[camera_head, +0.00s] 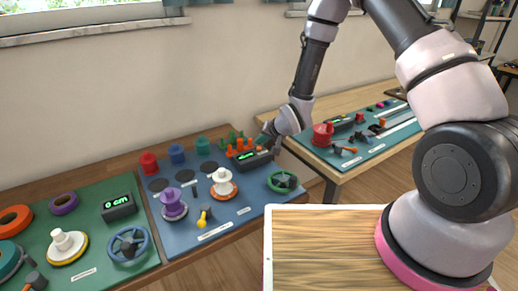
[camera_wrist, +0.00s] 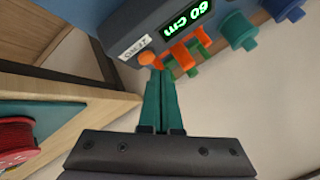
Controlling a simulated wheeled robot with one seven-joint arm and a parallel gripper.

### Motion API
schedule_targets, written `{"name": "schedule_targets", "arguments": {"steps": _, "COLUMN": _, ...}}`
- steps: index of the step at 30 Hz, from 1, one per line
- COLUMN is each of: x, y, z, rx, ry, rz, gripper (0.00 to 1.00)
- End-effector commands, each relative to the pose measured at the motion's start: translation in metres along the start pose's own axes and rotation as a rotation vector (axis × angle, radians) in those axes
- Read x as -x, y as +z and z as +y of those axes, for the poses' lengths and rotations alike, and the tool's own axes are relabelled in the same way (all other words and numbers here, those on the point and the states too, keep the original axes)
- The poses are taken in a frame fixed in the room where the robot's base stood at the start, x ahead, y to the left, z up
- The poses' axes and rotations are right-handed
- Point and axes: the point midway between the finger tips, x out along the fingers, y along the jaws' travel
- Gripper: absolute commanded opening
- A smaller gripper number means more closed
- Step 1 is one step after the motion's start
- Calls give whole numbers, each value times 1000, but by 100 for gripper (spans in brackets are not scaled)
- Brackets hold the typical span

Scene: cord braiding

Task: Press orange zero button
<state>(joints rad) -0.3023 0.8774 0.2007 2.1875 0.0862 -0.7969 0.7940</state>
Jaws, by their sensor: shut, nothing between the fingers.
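A dark counter box with a green display stands on the blue mat in the head view (camera_head: 252,158). It fills the top of the wrist view (camera_wrist: 160,30), upside down. Its lit reading ends in "cm". A small orange button (camera_wrist: 147,58) sits beside the white "ZERO" label (camera_wrist: 135,48). My gripper (camera_wrist: 158,75) is shut and empty, its green fingers together. Their tips are right beside the orange button in the picture; I cannot tell whether they touch. In the head view my gripper (camera_head: 266,142) is just above the counter box's right end, and the button is hidden there.
Orange and green pegs (camera_head: 240,145) stand close behind the counter box. A white spool on an orange base (camera_head: 222,183) and a green handwheel (camera_head: 284,181) are in front of it. A second table (camera_head: 345,170) with a red spool (camera_head: 322,135) is on the right.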

Motion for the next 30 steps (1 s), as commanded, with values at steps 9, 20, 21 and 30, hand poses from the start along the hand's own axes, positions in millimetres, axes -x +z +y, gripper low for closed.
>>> {"name": "schedule_targets", "arguments": {"steps": 9, "x": -4, "y": 3, "z": 3, "rx": 0, "ry": 0, "rz": -1, "gripper": 0}}
{"name": "schedule_targets", "arguments": {"steps": 20, "x": -6, "y": 4, "z": 4, "rx": 0, "ry": 0, "rz": 0, "gripper": 0}}
{"name": "schedule_targets", "arguments": {"steps": 21, "x": -6, "y": 4, "z": 4, "rx": 0, "ry": 0, "rz": 0, "gripper": 0}}
{"name": "schedule_targets", "arguments": {"steps": 30, "x": -8, "y": 6, "z": 6, "rx": 0, "ry": 0, "rz": 0, "gripper": 0}}
